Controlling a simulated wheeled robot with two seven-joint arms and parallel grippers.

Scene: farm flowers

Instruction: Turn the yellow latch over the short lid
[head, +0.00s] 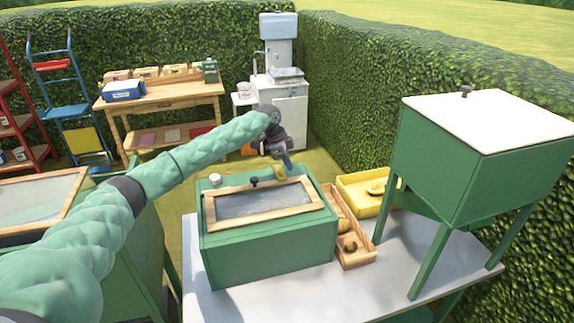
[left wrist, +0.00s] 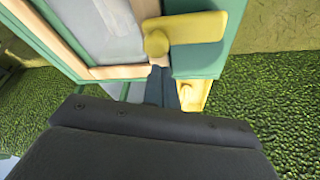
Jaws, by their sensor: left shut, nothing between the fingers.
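The yellow latch (left wrist: 196,28) has a round knob (left wrist: 156,43) at one end and a flat bar. In the left wrist view the bar lies over the green rim, pointing right, away from the lid; the knob end is beside the lid's wooden frame. The lid (head: 270,218) has a wooden frame around a grey pane and lies closed on a green box (head: 268,257). It also shows in the left wrist view (left wrist: 117,72). My left gripper (left wrist: 160,72) is shut and empty, its tips close beside the knob; contact is unclear. My right gripper is out of view.
A wooden tray (head: 358,258) and a yellow tray (head: 358,205) stand right of the box on the grey table (head: 330,300). A tall green box on legs (head: 478,160) stands at the right.

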